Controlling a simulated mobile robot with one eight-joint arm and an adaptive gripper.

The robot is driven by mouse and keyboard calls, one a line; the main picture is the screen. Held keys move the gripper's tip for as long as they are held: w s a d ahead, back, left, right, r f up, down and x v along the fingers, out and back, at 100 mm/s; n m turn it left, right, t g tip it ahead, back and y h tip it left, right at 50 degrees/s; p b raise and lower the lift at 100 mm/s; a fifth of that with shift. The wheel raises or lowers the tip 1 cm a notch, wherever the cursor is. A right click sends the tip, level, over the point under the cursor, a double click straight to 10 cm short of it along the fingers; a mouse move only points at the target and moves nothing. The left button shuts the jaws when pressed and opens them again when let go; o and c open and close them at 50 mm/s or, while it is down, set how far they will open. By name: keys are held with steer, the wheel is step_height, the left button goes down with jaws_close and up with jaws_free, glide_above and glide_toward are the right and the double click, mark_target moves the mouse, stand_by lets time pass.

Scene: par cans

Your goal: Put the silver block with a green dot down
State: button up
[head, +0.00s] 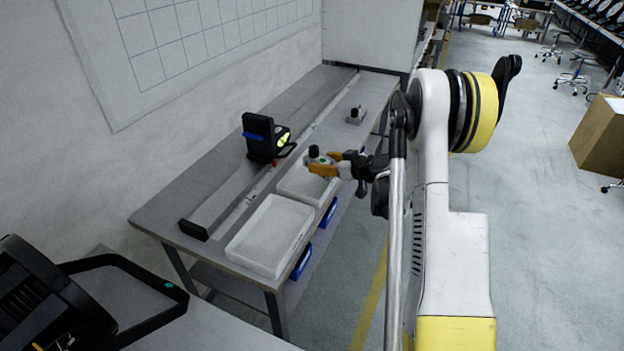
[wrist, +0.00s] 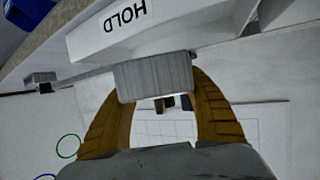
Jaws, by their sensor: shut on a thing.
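My gripper (head: 321,164) has orange-yellow fingers and is shut on a silver block (wrist: 153,76). In the wrist view the block is grey, with fine ribs, and spans between the two fingers. In the head view the held block (head: 314,160) is small, with a black part on top and a hint of green. It appears over or at the farther white tray (head: 290,193); I cannot tell whether it touches anything. In the wrist view a white face lettered HOLD (wrist: 165,22) lies just beyond the block.
A nearer white tray (head: 262,262) stands at the grey table's (head: 160,215) front edge. A black device (head: 258,135) with blue and yellow-green parts stands behind the trays. Another small silver piece with a dark top (head: 355,116) stands farther along. Bare table lies around it.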

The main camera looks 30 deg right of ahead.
mark_target(312, 180)
steer(key=x, duration=0.1)
steer(key=b+x, duration=0.1)
steer(key=x, duration=0.3)
steer(key=shift+s+a+f, duration=0.3)
steer(key=shift+f, duration=0.05)
step_height(312, 180, down, 4)
steer(key=b, duration=0.2)
steer(key=shift+b, duration=0.3)
steer(key=shift+r, duration=0.1)
steer(key=o, duration=1.4)
